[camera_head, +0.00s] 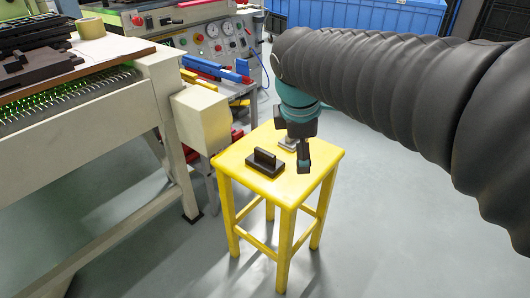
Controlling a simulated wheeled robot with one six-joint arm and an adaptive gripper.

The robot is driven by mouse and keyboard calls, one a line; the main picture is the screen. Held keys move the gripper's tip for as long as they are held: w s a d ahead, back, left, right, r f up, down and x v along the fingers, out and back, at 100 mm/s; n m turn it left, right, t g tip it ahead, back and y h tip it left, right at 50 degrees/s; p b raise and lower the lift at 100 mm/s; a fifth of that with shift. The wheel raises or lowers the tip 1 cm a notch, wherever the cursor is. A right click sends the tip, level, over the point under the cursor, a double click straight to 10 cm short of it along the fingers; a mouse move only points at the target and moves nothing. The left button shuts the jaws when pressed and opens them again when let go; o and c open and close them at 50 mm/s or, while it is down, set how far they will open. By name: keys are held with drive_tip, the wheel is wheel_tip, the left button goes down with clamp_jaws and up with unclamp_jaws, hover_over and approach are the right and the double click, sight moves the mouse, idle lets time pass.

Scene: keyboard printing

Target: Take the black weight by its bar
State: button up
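The black weight (265,167) lies on the yellow stool (289,186), left of the middle of its top. It has a flat dark base, and its raised bar (265,157) stands along the top. My gripper (304,167) hangs over the stool to the right of the weight, pointing down and apart from it in the picture. Only one dark finger shows clearly, so its opening cannot be made out. A small grey metal object (288,143) lies on the stool behind my gripper, partly hidden by it.
A cream machine table (100,130) with a spiked bed stands at the left, with a beige box (201,119) at its side near the stool. A control panel (215,38) and blue crates (365,14) are behind. Grey floor is clear right of the stool.

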drive_tip(key=w+a+n+h+p, duration=0.1)
drive_tip(key=w+a+n, duration=0.7)
drive_tip(key=a+n, duration=0.2)
drive_tip(key=b, duration=0.1)
approach(265, 152)
drive_tip(key=x, duration=0.5)
drive_tip(key=shift+s, duration=0.1)
drive_tip(key=shift+b+x, duration=0.45)
drive_tip(key=shift+x, duration=2.3)
drive_tip(key=shift+a+r, duration=0.1)
drive_tip(key=shift+r, duration=0.05)
drive_tip(key=c, duration=1.6)
drive_tip(key=shift+r+p, duration=0.35)
drive_tip(key=shift+r, duration=1.15)
drive_tip(key=s+d+r+p, duration=0.1)
drive_tip(key=s+d+r, duration=0.3)
drive_tip(key=d+r, duration=0.4)
drive_tip(key=d, duration=0.2)
drive_tip(key=shift+s+d, duration=0.3)
drive_tip(key=shift+d, duration=0.05)
